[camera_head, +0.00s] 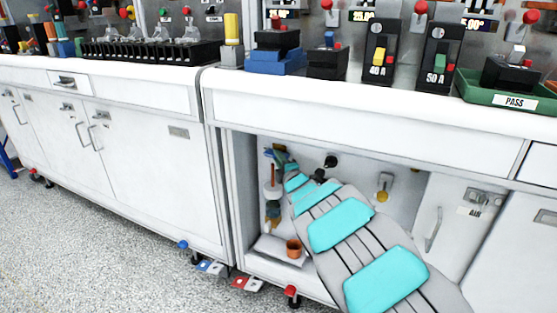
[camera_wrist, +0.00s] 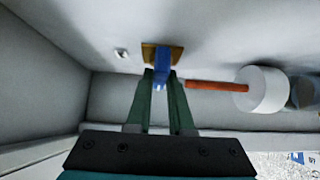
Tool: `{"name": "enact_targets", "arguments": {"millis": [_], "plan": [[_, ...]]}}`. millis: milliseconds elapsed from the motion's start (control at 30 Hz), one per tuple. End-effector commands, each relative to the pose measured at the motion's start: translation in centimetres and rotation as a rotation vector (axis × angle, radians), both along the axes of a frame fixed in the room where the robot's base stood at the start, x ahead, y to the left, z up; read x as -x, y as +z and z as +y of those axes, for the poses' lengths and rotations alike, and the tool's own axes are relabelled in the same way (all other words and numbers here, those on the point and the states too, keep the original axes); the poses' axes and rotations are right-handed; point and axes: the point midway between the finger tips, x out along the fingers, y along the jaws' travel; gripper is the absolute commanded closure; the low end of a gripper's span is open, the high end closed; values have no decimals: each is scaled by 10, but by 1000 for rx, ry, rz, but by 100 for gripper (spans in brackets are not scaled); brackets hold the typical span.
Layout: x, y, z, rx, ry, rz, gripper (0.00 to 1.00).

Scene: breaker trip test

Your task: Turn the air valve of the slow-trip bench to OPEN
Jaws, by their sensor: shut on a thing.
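The air valve shows in the wrist view as a blue handle (camera_wrist: 160,66) in front of a brass-coloured plate (camera_wrist: 149,54) on a pale wall. My gripper (camera_wrist: 160,78) has its two green fingers on either side of the handle and is shut on it. In the head view my arm reaches into the open cabinet under the right bench, and my gripper (camera_head: 280,157) is at the back left of it. A small blue part (camera_head: 268,153) shows beside the fingers there. I cannot read any OPEN or shut marking on the valve.
An open cabinet door marked AIR (camera_head: 474,211) stands right of my arm. A white cylinder (camera_wrist: 263,89) with an orange rod (camera_wrist: 215,86) is close to the fingers. An orange cup (camera_head: 293,249) is on the cabinet floor. A yellow fitting (camera_head: 384,183) is on the back wall.

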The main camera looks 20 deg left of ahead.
Motion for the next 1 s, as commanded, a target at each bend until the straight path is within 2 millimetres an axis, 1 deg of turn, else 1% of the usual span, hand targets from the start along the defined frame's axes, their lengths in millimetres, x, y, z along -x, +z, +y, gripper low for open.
{"name": "enact_targets", "arguments": {"millis": [33,167,367,567,1000], "plan": [[0,-5,0,-7,0,1,100],[0,-8,0,-51,1,-4,100],[0,-15,1,-181,1,-14,100],[0,-19,2,-363,1,-26,100],[0,-19,7,-783,1,-58,100]]}}
